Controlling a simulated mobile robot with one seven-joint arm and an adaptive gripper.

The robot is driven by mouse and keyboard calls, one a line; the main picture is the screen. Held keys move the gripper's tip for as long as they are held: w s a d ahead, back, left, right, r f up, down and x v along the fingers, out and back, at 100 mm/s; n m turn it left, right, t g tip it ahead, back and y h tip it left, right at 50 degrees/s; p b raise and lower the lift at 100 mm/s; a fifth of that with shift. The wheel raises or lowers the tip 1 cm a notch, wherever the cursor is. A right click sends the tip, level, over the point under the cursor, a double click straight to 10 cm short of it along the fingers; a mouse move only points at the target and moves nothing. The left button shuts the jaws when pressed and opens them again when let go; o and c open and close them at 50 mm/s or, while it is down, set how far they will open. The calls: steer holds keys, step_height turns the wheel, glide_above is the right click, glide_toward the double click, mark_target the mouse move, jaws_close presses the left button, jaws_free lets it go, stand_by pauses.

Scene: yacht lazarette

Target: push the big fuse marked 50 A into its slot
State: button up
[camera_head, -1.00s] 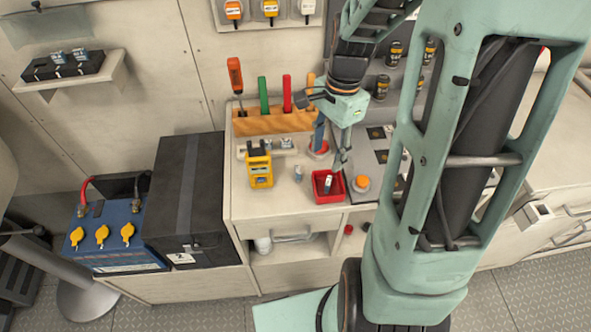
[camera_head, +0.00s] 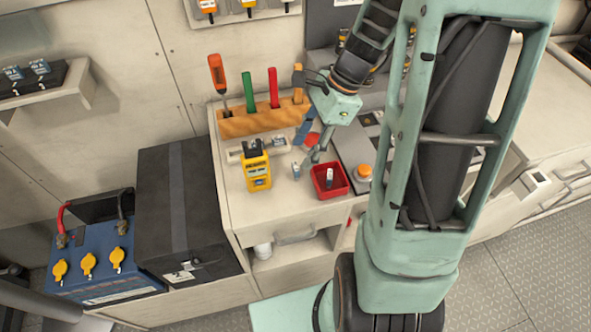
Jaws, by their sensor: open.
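A small pale fuse (camera_head: 296,171) stands on the counter left of the red tray. Another small fuse (camera_head: 329,177) stands in the red tray (camera_head: 345,190). The markings are too small to read, so I cannot tell which is the 50 A one. A pale fuse holder (camera_head: 235,156) with metal parts lies behind the yellow meter, partly hidden by it.
A yellow meter (camera_head: 257,172) stands left of the fuse. A wooden tool rack (camera_head: 250,122) is behind. An orange button (camera_head: 364,172) is right of the tray. A black box (camera_head: 185,210) and blue battery (camera_head: 105,270) stand at left. A wall shelf (camera_head: 75,92) holds black fuse blocks.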

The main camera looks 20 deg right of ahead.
mark_target(295, 166)
steer(key=x, duration=0.5)
steer(key=shift+w+d+f, duration=0.1)
steer(key=shift+d+f, duration=0.05)
steer(key=shift+f, duration=0.25)
steer(key=shift+c, duration=0.4)
steer(key=c, duration=0.9)
steer(key=shift+r, duration=0.2)
